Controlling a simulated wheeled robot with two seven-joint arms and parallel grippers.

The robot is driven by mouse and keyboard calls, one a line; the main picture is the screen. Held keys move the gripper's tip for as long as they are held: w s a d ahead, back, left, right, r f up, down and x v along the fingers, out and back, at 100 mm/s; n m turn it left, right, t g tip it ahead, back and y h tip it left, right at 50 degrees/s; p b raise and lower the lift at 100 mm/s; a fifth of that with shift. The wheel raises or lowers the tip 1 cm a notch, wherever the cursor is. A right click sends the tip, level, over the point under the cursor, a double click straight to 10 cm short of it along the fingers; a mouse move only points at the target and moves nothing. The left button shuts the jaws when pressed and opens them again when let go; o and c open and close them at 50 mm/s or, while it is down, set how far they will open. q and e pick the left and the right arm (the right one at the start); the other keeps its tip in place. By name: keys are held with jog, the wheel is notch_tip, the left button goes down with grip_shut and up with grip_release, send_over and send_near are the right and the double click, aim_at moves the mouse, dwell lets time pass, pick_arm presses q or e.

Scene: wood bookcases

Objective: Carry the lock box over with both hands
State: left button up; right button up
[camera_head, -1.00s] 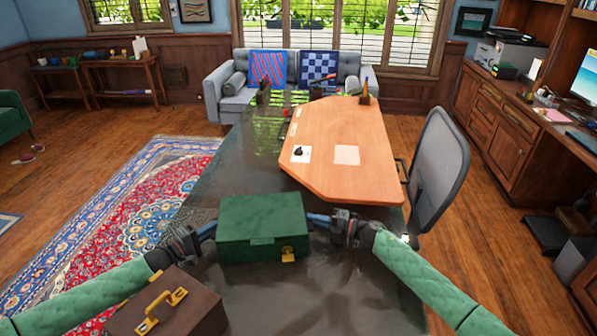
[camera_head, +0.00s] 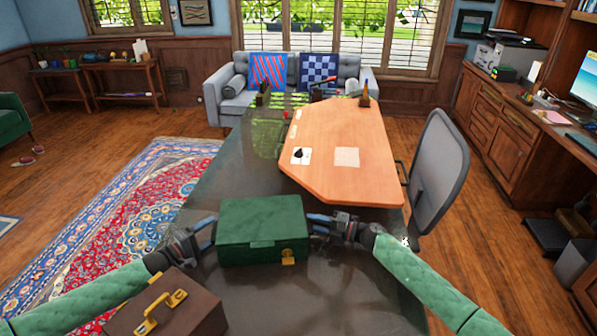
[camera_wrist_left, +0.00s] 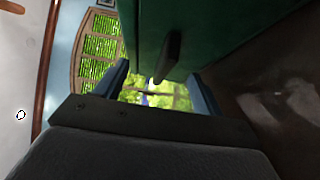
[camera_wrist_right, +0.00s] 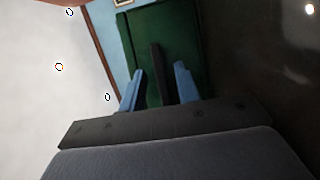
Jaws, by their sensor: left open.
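The green lock box (camera_head: 262,232), with a brass lock (camera_head: 288,255) at its front right, sits on the dark glossy table (camera_head: 262,305). My left gripper (camera_head: 207,234) is at the box's left side, open. In the left wrist view its fingers (camera_wrist_left: 162,95) stand apart, with the box's dark side handle (camera_wrist_left: 168,58) between them. My right gripper (camera_head: 318,226) is at the box's right side, open. In the right wrist view its fingers (camera_wrist_right: 160,85) stand on both sides of another dark handle (camera_wrist_right: 157,65), with gaps visible.
A brown case (camera_head: 170,308) with a brass handle stands at the front left. An orange-brown desktop (camera_head: 340,180) lies beyond the box, with a grey chair (camera_head: 438,175) to its right. Dark table surface left of the desktop is clear.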

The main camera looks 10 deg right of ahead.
pick_arm(q)
jog(key=shift+a, duration=3.35)
pick_arm(e)
jog(key=o, duration=0.8)
jog(key=v, duration=1.2)
